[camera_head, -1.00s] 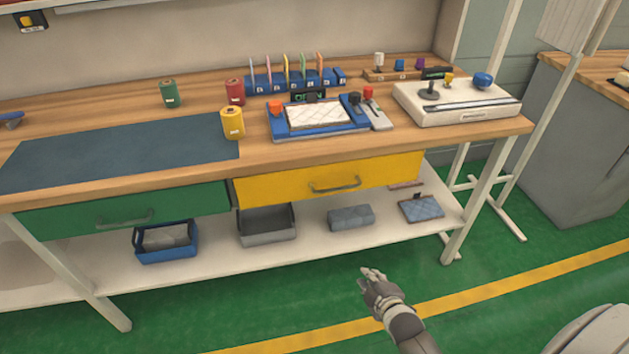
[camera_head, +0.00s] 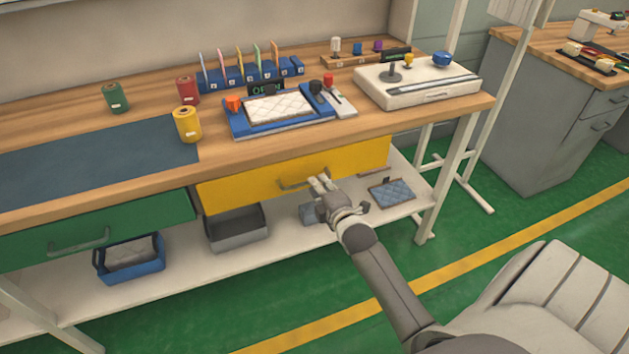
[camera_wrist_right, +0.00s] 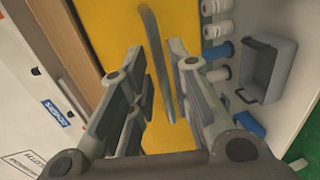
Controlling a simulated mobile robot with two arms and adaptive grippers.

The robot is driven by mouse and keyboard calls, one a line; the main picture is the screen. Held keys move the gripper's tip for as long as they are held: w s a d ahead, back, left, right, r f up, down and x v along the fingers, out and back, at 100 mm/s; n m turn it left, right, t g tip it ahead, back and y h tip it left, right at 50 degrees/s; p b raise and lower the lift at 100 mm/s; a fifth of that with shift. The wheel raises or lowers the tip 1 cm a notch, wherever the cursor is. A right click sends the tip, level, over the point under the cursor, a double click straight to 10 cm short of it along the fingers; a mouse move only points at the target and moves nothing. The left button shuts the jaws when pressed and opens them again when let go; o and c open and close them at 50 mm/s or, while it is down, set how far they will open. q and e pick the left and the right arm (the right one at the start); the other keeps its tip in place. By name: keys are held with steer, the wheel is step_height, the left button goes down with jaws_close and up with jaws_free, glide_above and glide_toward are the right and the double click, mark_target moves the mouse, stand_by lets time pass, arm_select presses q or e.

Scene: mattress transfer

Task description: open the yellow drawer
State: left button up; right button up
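The yellow drawer (camera_head: 240,190) is shut under the workbench top, right of the green drawer. Its grey bar handle (camera_head: 292,182) is on its front, and my right gripper (camera_head: 322,184) is close to the handle's right end. In the right wrist view the yellow drawer front (camera_wrist_right: 110,25) fills the middle. The handle (camera_wrist_right: 157,65) stands between the two spread fingers of my right gripper (camera_wrist_right: 160,85), which is open. Whether a finger touches the handle I cannot tell. My left gripper is in no view.
The green drawer (camera_head: 150,218) is to the left. The lower shelf holds a grey bin (camera_head: 237,230) and a blue bin (camera_head: 130,260). A white bench leg (camera_head: 452,175) stands to the right. The bench top carries a sealing device (camera_head: 418,88) and a blue fixture (camera_head: 280,122).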

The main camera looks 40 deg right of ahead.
steer(key=shift+x, duration=1.85)
jaws_close()
